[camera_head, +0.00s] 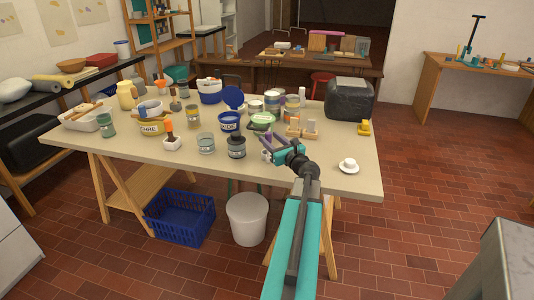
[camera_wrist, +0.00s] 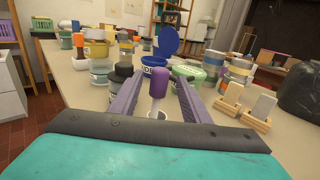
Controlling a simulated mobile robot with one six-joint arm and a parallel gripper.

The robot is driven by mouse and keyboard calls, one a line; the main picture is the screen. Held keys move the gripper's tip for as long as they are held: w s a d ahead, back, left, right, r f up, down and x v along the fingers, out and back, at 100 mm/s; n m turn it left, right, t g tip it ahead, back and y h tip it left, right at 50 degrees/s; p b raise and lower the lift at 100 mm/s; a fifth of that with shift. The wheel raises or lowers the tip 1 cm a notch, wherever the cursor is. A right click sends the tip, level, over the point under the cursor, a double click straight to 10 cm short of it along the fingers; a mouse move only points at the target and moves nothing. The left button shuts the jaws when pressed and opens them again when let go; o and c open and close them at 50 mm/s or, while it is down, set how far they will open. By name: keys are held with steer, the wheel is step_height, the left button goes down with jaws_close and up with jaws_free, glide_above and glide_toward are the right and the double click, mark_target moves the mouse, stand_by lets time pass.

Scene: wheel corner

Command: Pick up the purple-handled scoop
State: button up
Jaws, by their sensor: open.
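The purple-handled scoop (camera_wrist: 159,82) stands upright with its purple grip on top, in the middle of the wrist view. Its lower end goes into a small white holder (camera_wrist: 157,110), where the rest of it is hidden. My gripper (camera_wrist: 160,90) is open, with one finger to each side of the handle in the picture. A gap shows on both sides of the grip, and how far ahead it stands is hard to tell. In the head view my gripper (camera_head: 272,148) is over the worktable (camera_head: 322,178) near its front edge and largely hides the scoop.
A dark-lidded jar (camera_head: 237,148) and a blue-lidded tub (camera_head: 230,122) stand left of my gripper. Wooden blocks with pale tops (camera_head: 301,128) stand close on the right. A white dish (camera_head: 348,165) lies front right, with bare tabletop around it.

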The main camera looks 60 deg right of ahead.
steer(key=shift+w+d, duration=0.2)
steer(key=shift+w, duration=0.15)
steer(key=shift+w, duration=0.1)
steer(key=shift+p+x, duration=0.65)
steer(key=shift+x, duration=1.85)
jaws_close()
steer(key=shift+r, duration=0.15)
